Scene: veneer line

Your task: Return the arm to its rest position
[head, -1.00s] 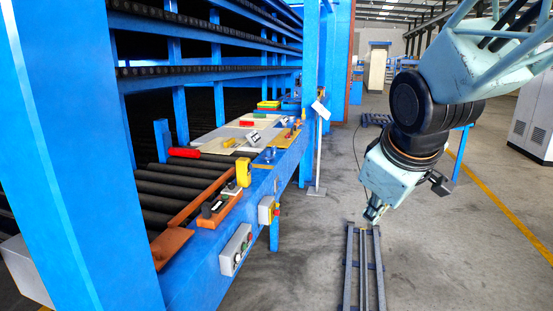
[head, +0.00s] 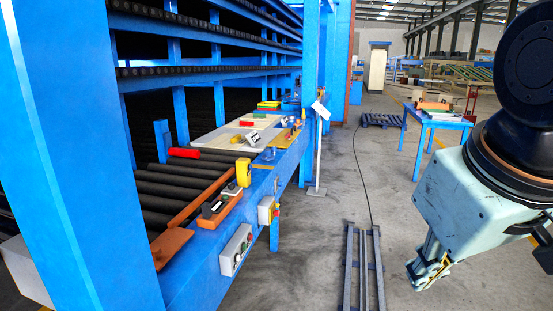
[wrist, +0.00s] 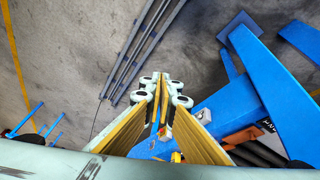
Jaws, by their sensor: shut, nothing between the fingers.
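My gripper (head: 424,284) is at the lower right of the head view, over the concrete floor and to the right of the floor rails. Its fingers are shut and hold nothing. In the wrist view the closed fingers (wrist: 163,82) point away from the camera, with the blue frame beyond and below them. My arm comes in from the right edge of the head view.
The blue veneer line (head: 215,260) with rollers (head: 165,190) fills the left. Grey floor rails (head: 362,270) lie mid-floor. A blue table (head: 440,117) with items stands behind my arm.

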